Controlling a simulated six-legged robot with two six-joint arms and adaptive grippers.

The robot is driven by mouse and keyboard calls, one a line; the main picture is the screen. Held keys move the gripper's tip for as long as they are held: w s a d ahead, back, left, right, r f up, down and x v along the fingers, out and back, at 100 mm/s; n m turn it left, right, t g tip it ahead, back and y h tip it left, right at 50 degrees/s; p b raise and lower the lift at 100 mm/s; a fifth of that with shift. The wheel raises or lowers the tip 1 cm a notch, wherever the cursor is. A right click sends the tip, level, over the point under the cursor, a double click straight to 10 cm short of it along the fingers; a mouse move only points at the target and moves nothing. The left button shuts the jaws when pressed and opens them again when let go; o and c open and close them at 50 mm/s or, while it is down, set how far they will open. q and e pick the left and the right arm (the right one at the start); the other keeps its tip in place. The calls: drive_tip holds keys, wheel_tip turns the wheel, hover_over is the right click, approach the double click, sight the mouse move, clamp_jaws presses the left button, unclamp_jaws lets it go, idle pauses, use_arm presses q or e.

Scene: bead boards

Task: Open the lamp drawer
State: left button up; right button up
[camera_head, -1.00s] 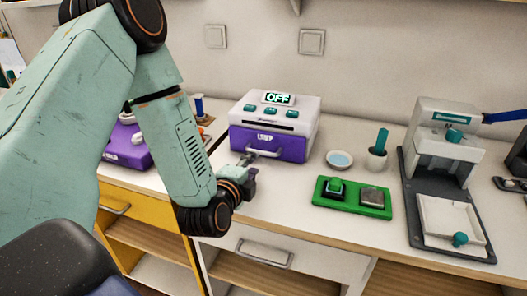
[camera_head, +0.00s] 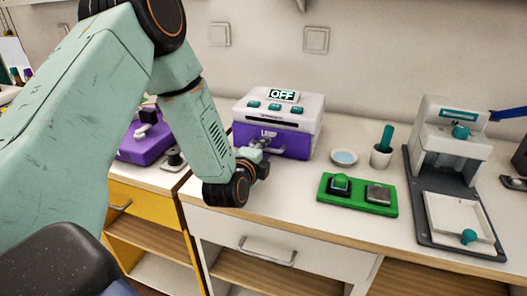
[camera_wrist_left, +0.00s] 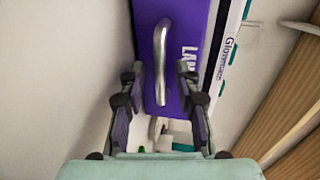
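The lamp device (camera_head: 283,108) is a white box with an "OFF" display and teal buttons. Its purple lamp drawer (camera_head: 290,143) is shut at the front; in the left wrist view the drawer (camera_wrist_left: 186,22) shows part of its label. The silver drawer handle (camera_wrist_left: 161,62) appears between the two fingers in that view. My left gripper (camera_wrist_left: 159,80) is open, with a finger on either side of the handle; contact cannot be told. In the head view my left gripper (camera_head: 262,158) is in front of the drawer and hides the handle. My right gripper is not in view.
A grey press (camera_head: 450,150) is farther right. Another purple box (camera_head: 145,145) is left. Counter in front is clear.

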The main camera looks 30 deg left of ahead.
use_arm(q)
drive_tip(key=shift+s, duration=0.15)
clamp_jaws()
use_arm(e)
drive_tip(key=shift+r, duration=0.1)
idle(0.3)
